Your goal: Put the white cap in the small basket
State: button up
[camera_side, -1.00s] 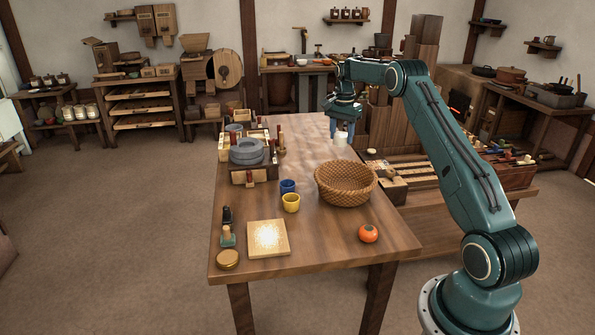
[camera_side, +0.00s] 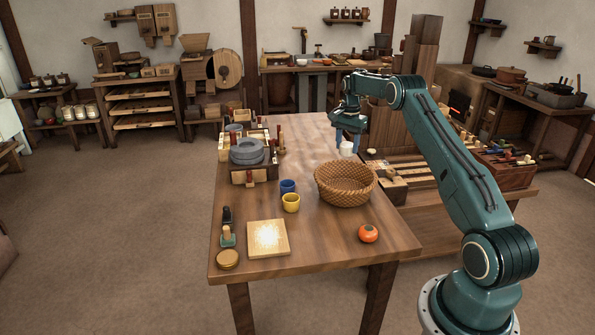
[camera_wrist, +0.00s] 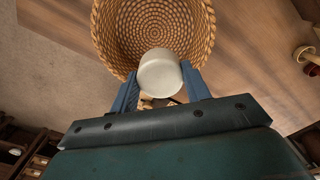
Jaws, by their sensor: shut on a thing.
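The white cap (camera_side: 346,149) is held between the blue fingers of my gripper (camera_side: 346,143), above the table behind the basket's far rim in the side view. In the wrist view the cap (camera_wrist: 160,73) sits between the fingertips of my gripper (camera_wrist: 160,88). The small wicker basket (camera_side: 345,188) stands on the table, and its open inside shows past the cap in the wrist view (camera_wrist: 118,32). The cap covers part of the near rim there. The part of the basket's inside that I can see looks empty.
On the wooden table (camera_side: 310,230) are a blue cup (camera_side: 287,187), a yellow cup (camera_side: 291,203), an orange fruit (camera_side: 368,233), a pale square board (camera_side: 268,238) and a grey quern (camera_side: 247,151). A rack of tools (camera_side: 505,170) stands right of the table.

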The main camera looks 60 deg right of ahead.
aim_at(347, 144)
notch_tip(347, 144, down, 11)
dwell(0.3)
jog(key=shift+f, duration=2.1)
jog(key=shift+f, duration=0.1)
jog(key=o, duration=1)
notch_tip(347, 144, up, 12)
jog(key=shift+r, duration=0.1)
